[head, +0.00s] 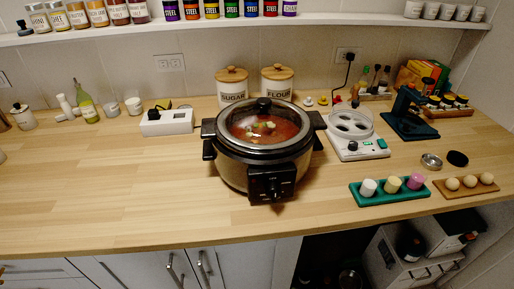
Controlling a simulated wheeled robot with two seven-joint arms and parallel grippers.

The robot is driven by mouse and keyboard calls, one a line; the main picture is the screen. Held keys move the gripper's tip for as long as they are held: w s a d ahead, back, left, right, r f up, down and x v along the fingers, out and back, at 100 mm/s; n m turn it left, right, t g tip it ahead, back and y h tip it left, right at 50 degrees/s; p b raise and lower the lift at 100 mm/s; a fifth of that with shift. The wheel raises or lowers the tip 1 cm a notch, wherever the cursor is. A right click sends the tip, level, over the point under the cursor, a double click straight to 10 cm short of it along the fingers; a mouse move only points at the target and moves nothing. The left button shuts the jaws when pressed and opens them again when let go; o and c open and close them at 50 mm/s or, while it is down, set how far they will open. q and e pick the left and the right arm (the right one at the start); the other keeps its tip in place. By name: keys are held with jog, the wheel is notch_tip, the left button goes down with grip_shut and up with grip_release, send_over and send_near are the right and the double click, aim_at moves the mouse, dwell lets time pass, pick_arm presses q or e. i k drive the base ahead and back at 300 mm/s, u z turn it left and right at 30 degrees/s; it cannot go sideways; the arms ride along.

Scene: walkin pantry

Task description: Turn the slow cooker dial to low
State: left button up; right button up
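The slow cooker (236,172) stands on the wooden counter near the middle of the head view. It has black side handles and a glass lid (264,124) with reddish food visible beneath. Its round black dial (274,187) sits on the black control panel at the front, facing me. The marks around the dial are too small to read, and I cannot tell its setting. Neither of my grippers shows in this view.
Sugar and flour canisters (232,87) stand behind the cooker. A white egg-cooker-like appliance (357,146) stands close on its right, a white box (167,121) to its left. A green tray (390,197) lies front right. The counter (110,200) is clear at front left.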

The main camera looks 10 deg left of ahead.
aim_at(272, 191)
jog(key=z, duration=1.6)
jog(key=k, duration=0.85)
jog(key=u, duration=1.55)
jog(key=i, duration=0.5)
jog(key=z, duration=0.05)
